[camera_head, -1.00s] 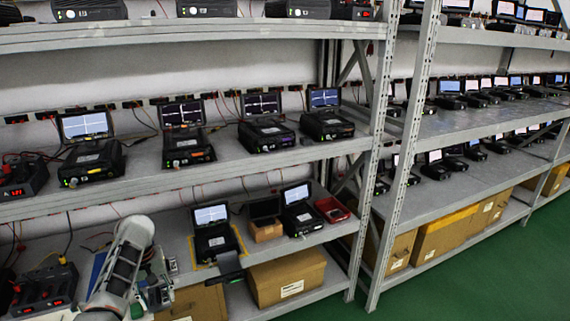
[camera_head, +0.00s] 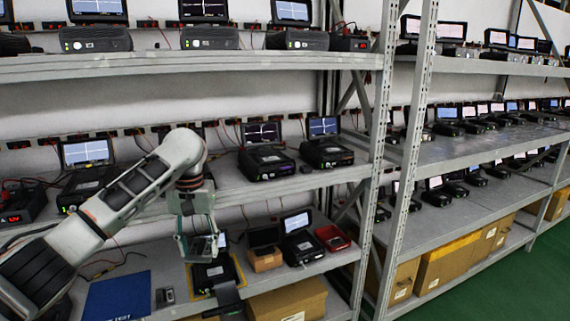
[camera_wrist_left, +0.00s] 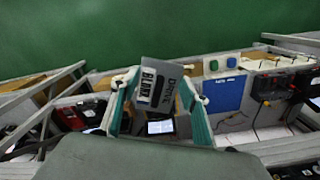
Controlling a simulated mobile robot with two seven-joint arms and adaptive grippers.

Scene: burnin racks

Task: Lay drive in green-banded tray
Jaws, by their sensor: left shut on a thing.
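My left gripper (camera_head: 198,250) is in the head view, in front of the lower shelf and above a black tester with a yellow outline. In the left wrist view its two teal fingers (camera_wrist_left: 158,110) are shut on a grey drive (camera_wrist_left: 158,84). The drive has a black-and-white label, and its large lettering is only partly readable. In the head view the drive is mostly hidden among the fingers. My right gripper is not in view.
A blue mat (camera_head: 118,297) lies on the lower shelf, left of the black tester (camera_head: 212,273). The middle shelf (camera_head: 290,183) runs close above the gripper. A rack post (camera_head: 412,150) stands right.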

